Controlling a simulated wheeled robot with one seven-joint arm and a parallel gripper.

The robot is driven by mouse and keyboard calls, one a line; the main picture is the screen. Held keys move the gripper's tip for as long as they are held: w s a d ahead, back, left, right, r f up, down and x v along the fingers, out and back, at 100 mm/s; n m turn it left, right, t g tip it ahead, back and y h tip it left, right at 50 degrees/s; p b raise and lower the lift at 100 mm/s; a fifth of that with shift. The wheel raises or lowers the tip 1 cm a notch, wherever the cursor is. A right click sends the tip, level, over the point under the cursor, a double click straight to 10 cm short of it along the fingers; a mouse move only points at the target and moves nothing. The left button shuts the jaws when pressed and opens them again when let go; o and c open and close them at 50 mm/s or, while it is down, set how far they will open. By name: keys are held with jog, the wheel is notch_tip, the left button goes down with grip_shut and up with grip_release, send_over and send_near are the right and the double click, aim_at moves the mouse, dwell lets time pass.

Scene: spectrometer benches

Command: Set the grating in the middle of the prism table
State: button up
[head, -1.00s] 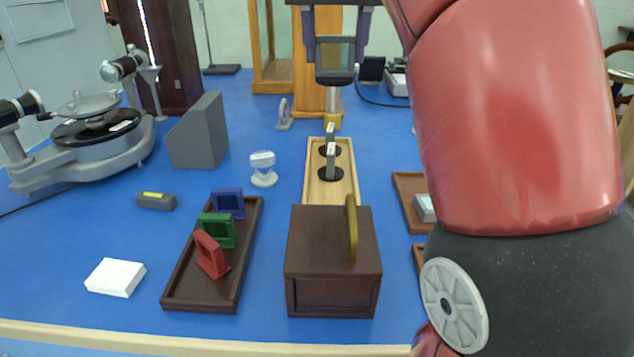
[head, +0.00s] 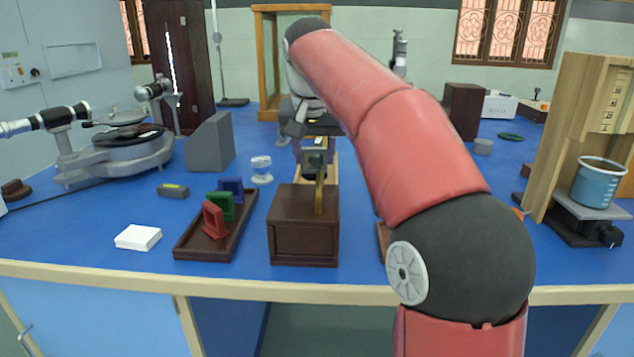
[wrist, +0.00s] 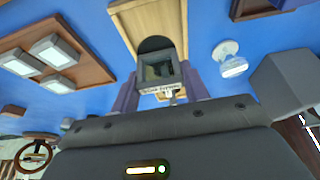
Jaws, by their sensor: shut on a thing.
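My gripper (head: 314,146) is shut on the grating (wrist: 160,72), a small dark-framed pane with a printed label along its edge. In the wrist view, purple fingers stand on either side of it. The grating also shows in the head view (head: 314,158), in front of the light wooden tray and beyond the dark brown box. My arm hides part of the bench on the right.
A dark tray (head: 188,250) holds red, green and blue framed pieces. A grey wedge block (head: 210,145) and a clear glass piece (head: 261,168) stand between gripper and spectrometer. A white box (head: 138,237) lies front left.

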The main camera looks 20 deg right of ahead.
aim_at(314, 163)
jog(key=shift+f+b, duration=2.05)
jog(key=shift+f, duration=0.1)
jog(key=o, duration=1.1)
jog(key=shift+s+r, duration=0.1)
jog(key=shift+r, duration=0.35)
jog(key=p+v, duration=0.4)
jog(key=v, duration=0.7)
jog(key=shift+r, duration=0.2)
jog(key=shift+s, duration=0.1)
